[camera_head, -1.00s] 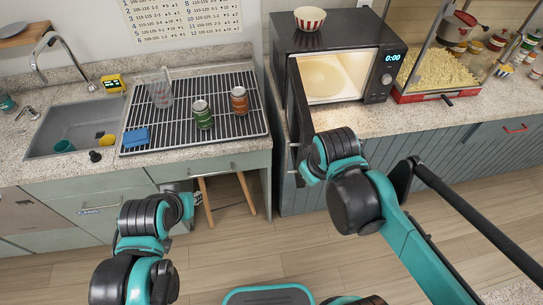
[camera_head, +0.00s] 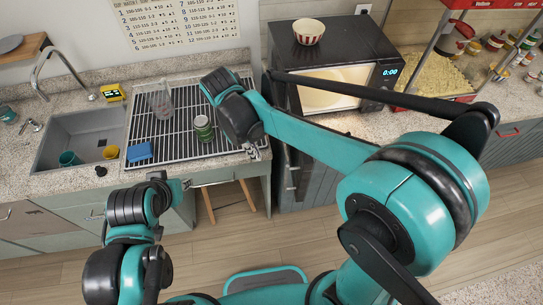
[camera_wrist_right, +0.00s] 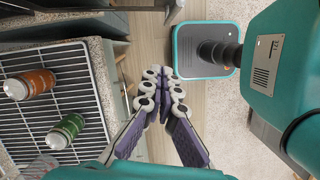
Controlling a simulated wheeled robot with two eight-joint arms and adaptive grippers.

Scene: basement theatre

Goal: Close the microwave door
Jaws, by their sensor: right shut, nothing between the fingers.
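The black microwave (camera_head: 340,47) stands on the counter in the head view, its lit interior (camera_head: 325,98) showing. Its door (camera_head: 279,96) stands open at the left side, swung toward me and partly hidden by my right arm. My right gripper (camera_head: 257,151) is left of the door, near the counter's front edge, shut and empty. In the right wrist view, the right gripper (camera_wrist_right: 166,80) has its fingertips together with nothing between them. My left gripper (camera_head: 186,183) is low in front of the left cabinets, too small to tell open from shut.
A striped bowl (camera_head: 309,25) sits on the microwave. A popcorn machine (camera_head: 437,80) stands at the right. Open floor lies below the counter.

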